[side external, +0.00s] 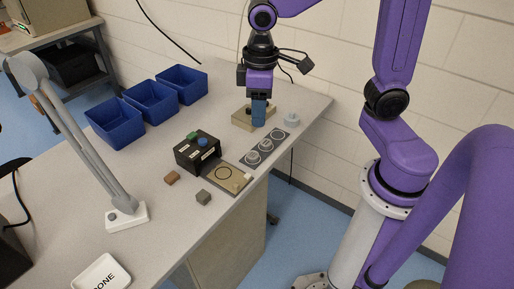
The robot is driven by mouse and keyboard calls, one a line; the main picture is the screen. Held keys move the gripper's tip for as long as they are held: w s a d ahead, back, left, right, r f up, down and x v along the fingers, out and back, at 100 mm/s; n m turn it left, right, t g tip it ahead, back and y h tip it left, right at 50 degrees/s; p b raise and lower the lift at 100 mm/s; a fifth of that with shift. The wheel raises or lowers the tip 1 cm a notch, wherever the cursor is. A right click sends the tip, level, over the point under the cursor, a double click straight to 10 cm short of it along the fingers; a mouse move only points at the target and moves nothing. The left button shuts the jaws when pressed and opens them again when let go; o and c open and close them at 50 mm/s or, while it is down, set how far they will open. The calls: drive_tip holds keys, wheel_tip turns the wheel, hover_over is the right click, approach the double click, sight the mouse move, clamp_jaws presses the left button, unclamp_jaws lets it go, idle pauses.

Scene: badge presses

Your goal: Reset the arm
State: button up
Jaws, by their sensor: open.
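My gripper (259,112) is at the end of the purple arm, pointing down over the far right part of the table. Its blue fingers are in front of a beige block-like box (241,117), and I cannot tell whether they touch it. The fingers are open, and I see nothing held between them. A black press box (197,153) with a green and a blue button on top stands nearer the middle of the table. A grey strip with round places (265,147) lies just in front of my gripper, with pale round parts on it.
Three blue bins (115,123) stand in a row at the back left. A tan plate (229,177) with a ring, a brown block (172,178) and a grey block (203,198) lie near the press. A lamp (75,140) and a DONE tray (101,276) occupy the left front.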

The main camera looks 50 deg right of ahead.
drive_tip(key=s+d+f+n, duration=0.1)
drive_tip(key=s+n, duration=0.4)
drive_tip(key=s, duration=1)
drive_tip(key=shift+d+f+n, duration=0.4)
drive_tip(key=shift+d, duration=0.4)
drive_tip(key=shift+s, duration=0.1)
